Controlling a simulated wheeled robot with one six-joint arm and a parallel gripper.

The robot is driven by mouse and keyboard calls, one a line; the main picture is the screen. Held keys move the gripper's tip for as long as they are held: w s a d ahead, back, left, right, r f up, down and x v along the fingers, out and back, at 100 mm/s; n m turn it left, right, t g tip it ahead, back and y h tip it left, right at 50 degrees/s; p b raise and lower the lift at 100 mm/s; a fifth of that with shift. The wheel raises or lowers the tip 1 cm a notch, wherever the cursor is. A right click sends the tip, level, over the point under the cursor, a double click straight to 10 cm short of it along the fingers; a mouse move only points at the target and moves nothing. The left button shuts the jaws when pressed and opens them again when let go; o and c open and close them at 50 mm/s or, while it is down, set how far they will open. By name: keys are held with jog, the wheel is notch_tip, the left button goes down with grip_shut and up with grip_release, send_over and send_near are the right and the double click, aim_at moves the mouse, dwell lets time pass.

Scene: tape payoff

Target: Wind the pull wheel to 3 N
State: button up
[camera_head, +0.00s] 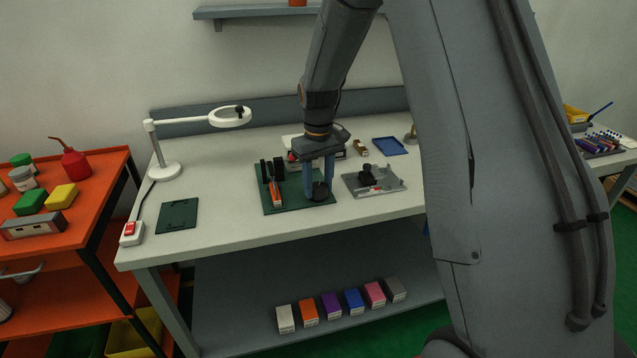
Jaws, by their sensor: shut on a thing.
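The tape payoff appears to be the dark green base (290,206) on the bench, with black upright parts (278,168) and an orange-and-white piece (276,193) on its left half. A dark round wheel (320,193), which I take for the pull wheel, is at its right end. My gripper (319,184) points down over that end, with one blue-grey finger on each side of the wheel, shut on it. The fingers and wrist hide part of the wheel and what lies behind. No force reading is legible.
A grey fixture (374,186) stands close right of the base, with a blue tray (389,147) behind it. A flat dark green plate (178,216) and a white magnifier lamp (167,170) are to the left. Bare bench lies between plate and base. My arm blocks the right side.

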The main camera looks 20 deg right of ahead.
aim_at(318, 186)
jog(key=shift+m+p, duration=0.3)
jog(key=shift+m, duration=2)
jog(key=o, duration=1)
jog(key=shift+o, duration=0.2)
jog(key=shift+r, duration=0.1)
notch_tip(318, 186, up, 8)
jog(key=shift+f+b, duration=0.15)
jog(key=shift+b, duration=0.8)
jog(key=s+f, duration=0.2)
jog(key=s, duration=1)
jog(key=s+f+n+t, duration=0.1)
jog(key=s+f, duration=0.2)
jog(key=s, duration=1)
jog(key=shift+s, duration=0.15)
